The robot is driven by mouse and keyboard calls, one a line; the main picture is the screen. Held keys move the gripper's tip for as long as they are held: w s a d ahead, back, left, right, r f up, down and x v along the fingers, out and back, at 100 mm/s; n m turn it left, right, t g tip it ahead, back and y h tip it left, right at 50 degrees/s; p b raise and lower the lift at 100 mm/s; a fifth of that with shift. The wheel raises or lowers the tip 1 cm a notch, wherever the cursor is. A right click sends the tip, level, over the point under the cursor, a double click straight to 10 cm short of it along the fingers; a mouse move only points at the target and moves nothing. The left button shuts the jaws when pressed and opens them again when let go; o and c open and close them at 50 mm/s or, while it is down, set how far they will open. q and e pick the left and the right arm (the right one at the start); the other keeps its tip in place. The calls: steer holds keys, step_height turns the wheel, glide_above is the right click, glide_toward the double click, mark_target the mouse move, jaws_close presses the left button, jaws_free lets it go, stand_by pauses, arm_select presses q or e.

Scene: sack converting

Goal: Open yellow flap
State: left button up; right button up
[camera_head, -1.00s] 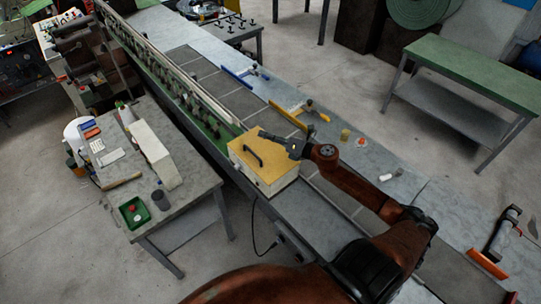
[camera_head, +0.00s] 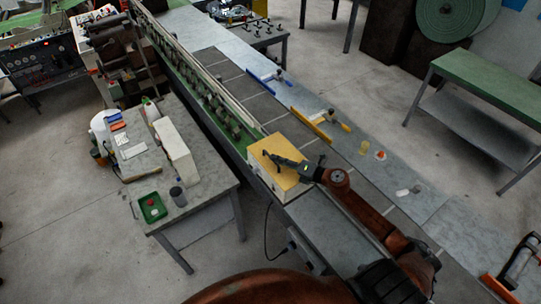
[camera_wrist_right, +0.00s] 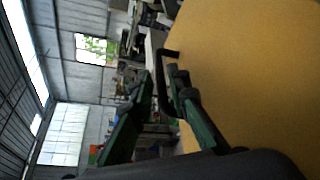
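The yellow flap (camera_head: 290,178) is the flat top of a white box (camera_head: 272,184) on the line and looks closed. In the right wrist view the flap (camera_wrist_right: 250,75) fills the right side. Its black bar handle (camera_wrist_right: 162,80) stands out from it and shows between the fingertips, closer to the right-hand finger. My right gripper (camera_head: 275,160) is over the flap at the handle, which it mostly hides in the head view. In the wrist view its fingers (camera_wrist_right: 160,78) are apart, with no clear grip on the handle. My left gripper is out of view.
The long conveyor (camera_head: 252,97) runs away behind the box. A yellow guide bar (camera_head: 310,124) and small loose items lie to its right. A grey side table (camera_head: 207,190) with a green tray (camera_head: 152,207) stands left. A green-topped bench (camera_head: 490,80) is far right.

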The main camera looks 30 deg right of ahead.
steer(key=shift+p+x, duration=0.45)
steer(key=shift+x, duration=1.85)
jaws_close()
